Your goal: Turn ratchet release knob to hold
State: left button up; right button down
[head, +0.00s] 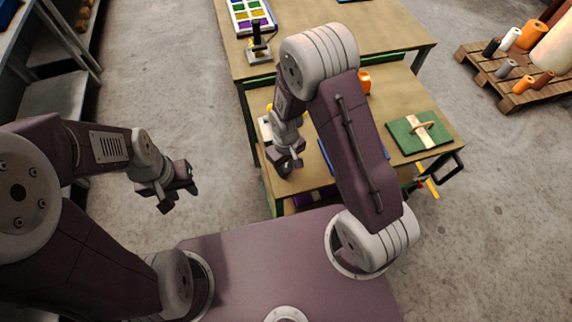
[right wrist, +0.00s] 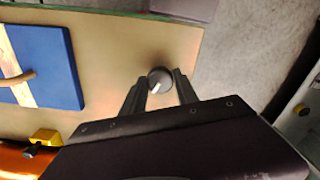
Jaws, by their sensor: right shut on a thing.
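The ratchet release knob (right wrist: 160,80) is a small dark round knob with a light mark, near the edge of the tan bench top in the right wrist view. The mark points toward the bottom of that picture. My right gripper (right wrist: 160,85) has one finger on each side of the knob and is shut on it. In the head view my right gripper (head: 287,160) is at the left side of the near cart, and the knob cannot be made out there. My left gripper (head: 188,182) hangs over open floor, away from the cart; its finger opening is unclear.
A blue board (right wrist: 50,65) with a wooden handle lies beside the knob, with a yellow piece (right wrist: 45,137) nearby. A green board (head: 405,138) lies on the cart's right side. A pallet (head: 500,88) of rolls stands at the far right. Shelving (head: 60,90) lines the left.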

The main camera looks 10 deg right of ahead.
aim_at(285, 168)
jog(key=n, duration=0.4)
jog(key=shift+w+r+n, duration=0.1)
jog(key=shift+w+n, duration=0.15)
jog(key=shift+n, duration=0.05)
dwell(0.4)
jog(key=c, duration=0.9)
grip_release()
jog(key=shift+s+a, duration=0.1)
jog(key=shift+c, duration=0.2)
notch_tip(285, 168, up, 9)
